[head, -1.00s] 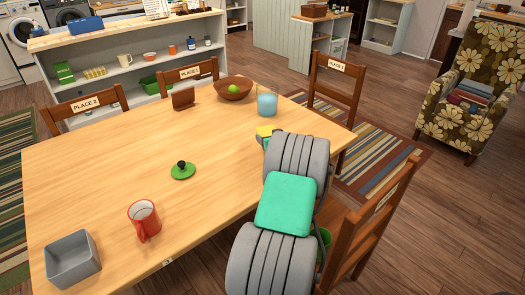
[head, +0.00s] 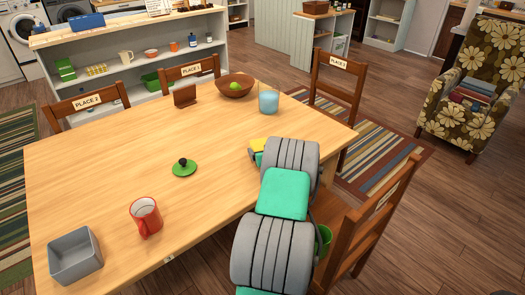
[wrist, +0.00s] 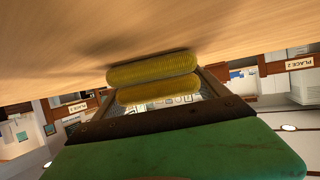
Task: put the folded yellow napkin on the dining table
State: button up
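The folded yellow napkin (head: 258,145) shows just beyond the end of my arm, low over the right part of the dining table (head: 110,165). In the wrist view the napkin (wrist: 153,70) appears as two ribbed yellow layers, one against the other, across the tip of my gripper (wrist: 155,90). A dark shadow lies on the tabletop (wrist: 60,50) close by. The gripper appears shut on the napkin. My arm hides most of the gripper in the head view, and I cannot tell whether the napkin touches the table.
On the table are a red mug (head: 145,216), a grey box (head: 75,255), a green lid (head: 184,168), a wooden bowl (head: 236,86) and a blue glass (head: 268,101). A chair (head: 370,225) stands close right of my arm.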

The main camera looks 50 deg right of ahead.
jog(key=shift+o, duration=0.6)
jog(key=shift+r, duration=0.1)
jog(key=shift+s+r, duration=0.15)
jog(key=v, duration=1.1)
jog(key=shift+s+a+r, duration=0.15)
jog(key=shift+s+a, duration=0.05)
jog(key=shift+a, duration=0.1)
